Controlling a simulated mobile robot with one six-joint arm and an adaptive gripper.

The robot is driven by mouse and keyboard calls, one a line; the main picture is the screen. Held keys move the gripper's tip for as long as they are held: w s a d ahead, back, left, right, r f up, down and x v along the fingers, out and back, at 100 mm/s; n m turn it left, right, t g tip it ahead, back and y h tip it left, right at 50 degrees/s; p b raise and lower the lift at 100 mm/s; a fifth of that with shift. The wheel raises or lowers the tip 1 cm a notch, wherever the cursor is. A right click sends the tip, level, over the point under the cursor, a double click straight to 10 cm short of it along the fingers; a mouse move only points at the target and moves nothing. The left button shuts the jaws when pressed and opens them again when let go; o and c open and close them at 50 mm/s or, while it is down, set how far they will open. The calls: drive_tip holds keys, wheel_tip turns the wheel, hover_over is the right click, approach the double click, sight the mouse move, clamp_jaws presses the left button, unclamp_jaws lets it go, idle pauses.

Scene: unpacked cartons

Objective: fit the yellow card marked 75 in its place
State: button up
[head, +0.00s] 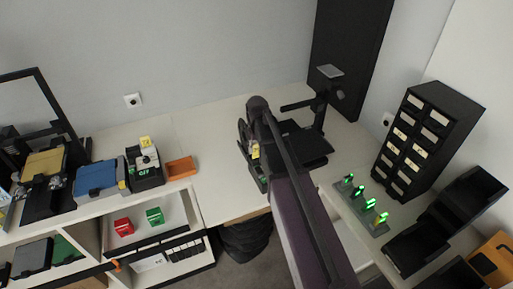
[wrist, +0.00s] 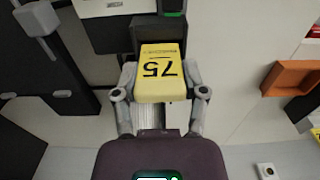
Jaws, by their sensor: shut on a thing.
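The yellow card marked 75 (wrist: 158,72) is between the two fingers of my gripper (wrist: 159,92), which is shut on it. The number reads upside down in the wrist view. The card's far end is against or just above a dark block (wrist: 158,34) of a black-and-grey device; I cannot tell whether it has entered a slot. In the head view a small yellow bit of the card (head: 255,150) shows beside my gripper (head: 252,146), and my arm hides much of the device (head: 262,183) there.
An orange tray (head: 181,168) and a device with a green display (head: 146,171) stand to the left. A black stand with a flat plate (head: 305,148) is close on the right. Green-lit pieces (head: 369,205) and a drawer cabinet (head: 420,140) are farther right. Bare tabletop lies between tray and device.

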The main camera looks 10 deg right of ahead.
drive_tip(key=shift+f+b, duration=0.85)
drive_tip(key=shift+f, duration=0.05)
drive_tip(key=o, duration=0.9)
